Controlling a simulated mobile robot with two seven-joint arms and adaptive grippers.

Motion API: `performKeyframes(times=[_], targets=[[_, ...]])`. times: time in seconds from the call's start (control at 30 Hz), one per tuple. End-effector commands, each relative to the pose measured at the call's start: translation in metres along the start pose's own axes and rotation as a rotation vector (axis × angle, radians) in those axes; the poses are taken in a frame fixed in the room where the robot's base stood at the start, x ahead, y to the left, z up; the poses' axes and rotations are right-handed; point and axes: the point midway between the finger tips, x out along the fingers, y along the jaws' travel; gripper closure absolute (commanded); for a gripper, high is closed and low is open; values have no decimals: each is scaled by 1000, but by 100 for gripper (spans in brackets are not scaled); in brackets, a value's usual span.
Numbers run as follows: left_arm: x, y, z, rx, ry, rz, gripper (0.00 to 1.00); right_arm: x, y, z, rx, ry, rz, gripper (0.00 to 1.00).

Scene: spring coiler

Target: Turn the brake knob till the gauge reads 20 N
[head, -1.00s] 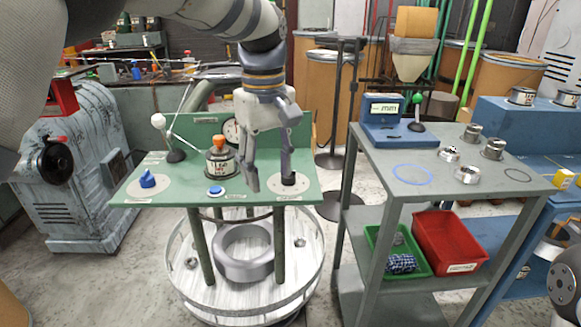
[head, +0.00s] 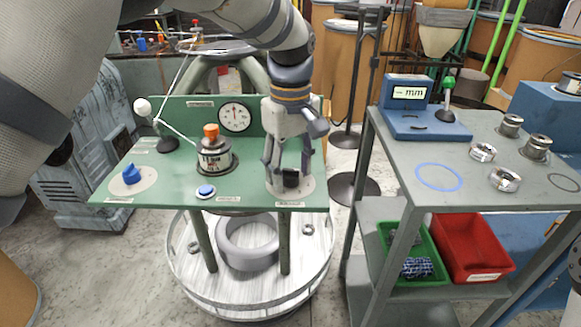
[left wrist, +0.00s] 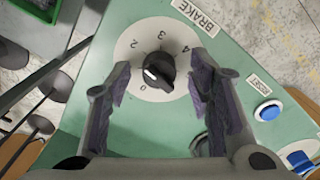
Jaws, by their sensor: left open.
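The black brake knob (head: 291,178) stands on a pale round dial at the right of the green panel (head: 180,185). In the left wrist view the knob (left wrist: 158,71) has a white mark pointing left, between the numerals 0 and 2. My left gripper (head: 288,172) is open over the dial, pointing down. In the left wrist view its fingers (left wrist: 162,76) are on either side of the knob, with gaps on both sides. The round white gauge (head: 235,117) is at the panel's back; its needle points roughly up, its numbers too small to read. My right gripper is out of view.
On the panel are an orange-topped canister (head: 213,153), a blue button (head: 206,191), a blue knob (head: 129,175) and a white-balled lever (head: 142,107). A grey cart (head: 400,180) with a blue meter (head: 420,115) and several metal rings stands to the right.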

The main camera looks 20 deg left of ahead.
Motion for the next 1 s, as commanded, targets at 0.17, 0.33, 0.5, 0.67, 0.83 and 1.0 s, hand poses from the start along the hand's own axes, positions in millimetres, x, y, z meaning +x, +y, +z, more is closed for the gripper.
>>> performKeyframes(times=[0.17,0.33,0.5,0.67,0.83,1.0], targets=[[2,0,0,0,0,1,52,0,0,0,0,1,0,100],[2,0,0,0,0,1,72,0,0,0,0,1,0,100],[2,0,0,0,0,0,100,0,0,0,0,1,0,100],[2,0,0,4,0,0,100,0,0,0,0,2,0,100],[1,0,0,47,-1,0,100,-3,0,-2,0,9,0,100],[0,0,0,148,-1,2,100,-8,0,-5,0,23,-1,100]])
